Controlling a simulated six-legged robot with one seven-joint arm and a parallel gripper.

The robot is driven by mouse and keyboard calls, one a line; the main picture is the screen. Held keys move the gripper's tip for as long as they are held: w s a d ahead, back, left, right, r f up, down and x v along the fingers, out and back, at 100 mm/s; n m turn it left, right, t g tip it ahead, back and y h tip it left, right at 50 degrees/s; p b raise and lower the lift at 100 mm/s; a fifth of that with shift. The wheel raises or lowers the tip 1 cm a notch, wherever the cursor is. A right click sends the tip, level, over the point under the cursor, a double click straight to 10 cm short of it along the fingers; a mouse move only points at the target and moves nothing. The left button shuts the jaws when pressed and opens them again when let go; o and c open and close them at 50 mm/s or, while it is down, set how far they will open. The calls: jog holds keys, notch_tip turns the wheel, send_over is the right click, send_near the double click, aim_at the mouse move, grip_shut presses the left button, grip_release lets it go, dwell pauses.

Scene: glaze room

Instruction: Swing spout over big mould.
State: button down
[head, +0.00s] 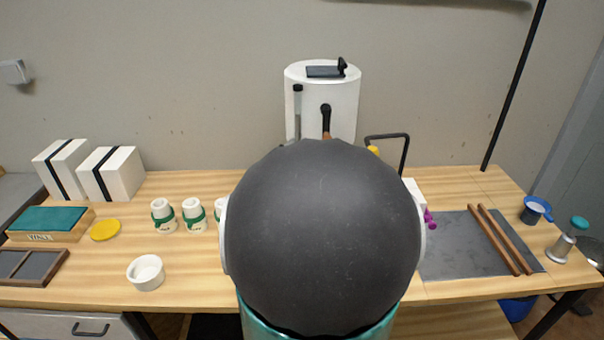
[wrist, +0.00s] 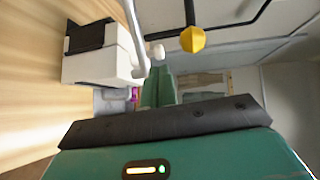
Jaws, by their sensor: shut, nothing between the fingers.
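In the head view a white tank (head: 300,105) stands at the back behind my arm, and a dark bent pipe (head: 407,150) rises to its right. A yellow knob (head: 373,150) shows near that pipe. I cannot tell if this block is the big mould. My gripper (wrist: 160,80) is shut and empty, apart from the knob in the picture; the head view hides it.
Two white moulds with black straps (head: 118,178) stand at the left. Several white-and-green bottles (head: 164,222) and a white cup (head: 146,277) sit left of my arm. A grey mat (head: 455,250) with two wooden rods (head: 490,240) lies at the right.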

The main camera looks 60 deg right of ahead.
jog(key=x, duration=0.5)
jog(key=shift+d+f, duration=0.1)
jog(key=shift+s+d, duration=0.4)
jog(key=shift+d, duration=0.25)
jog(key=shift+s+d, duration=0.4)
jog(key=shift+d, duration=0.3)
jog(key=shift+s+d, duration=0.35)
jog(key=shift+d, duration=0.3)
